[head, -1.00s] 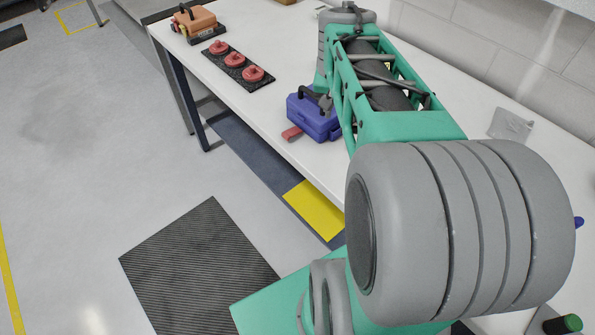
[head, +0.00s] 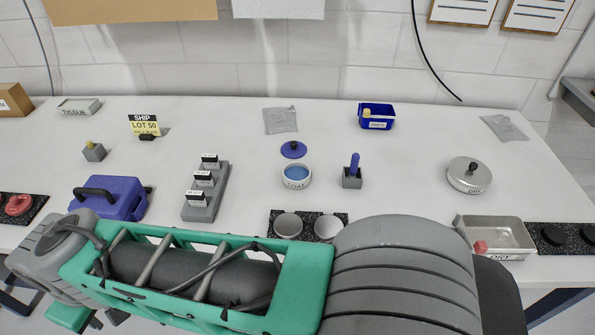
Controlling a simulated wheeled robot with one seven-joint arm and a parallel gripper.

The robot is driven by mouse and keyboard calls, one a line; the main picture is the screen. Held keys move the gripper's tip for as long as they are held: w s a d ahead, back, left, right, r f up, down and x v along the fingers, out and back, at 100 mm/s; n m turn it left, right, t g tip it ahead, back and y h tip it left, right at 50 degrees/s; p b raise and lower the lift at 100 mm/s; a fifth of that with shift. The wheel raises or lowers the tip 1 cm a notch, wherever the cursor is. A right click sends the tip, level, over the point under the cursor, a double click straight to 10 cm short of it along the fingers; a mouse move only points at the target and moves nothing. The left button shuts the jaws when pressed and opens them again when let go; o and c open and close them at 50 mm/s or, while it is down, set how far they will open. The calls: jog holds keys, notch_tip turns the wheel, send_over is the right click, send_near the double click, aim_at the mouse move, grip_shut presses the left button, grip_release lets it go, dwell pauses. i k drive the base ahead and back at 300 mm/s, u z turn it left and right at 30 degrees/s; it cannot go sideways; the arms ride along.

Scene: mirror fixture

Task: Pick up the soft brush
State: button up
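I cannot tell for sure which thing is the soft brush. My gripper is outside the head view; only my green and grey arm shows, along the bottom edge.
Grey cloths lie near the back. My arm hides part of the front edge.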

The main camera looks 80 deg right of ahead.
aim_at(355, 157)
jog(key=k, duration=0.35)
jog(key=u, duration=1.35)
jog(key=i, duration=0.45)
jog(key=z, duration=4.45)
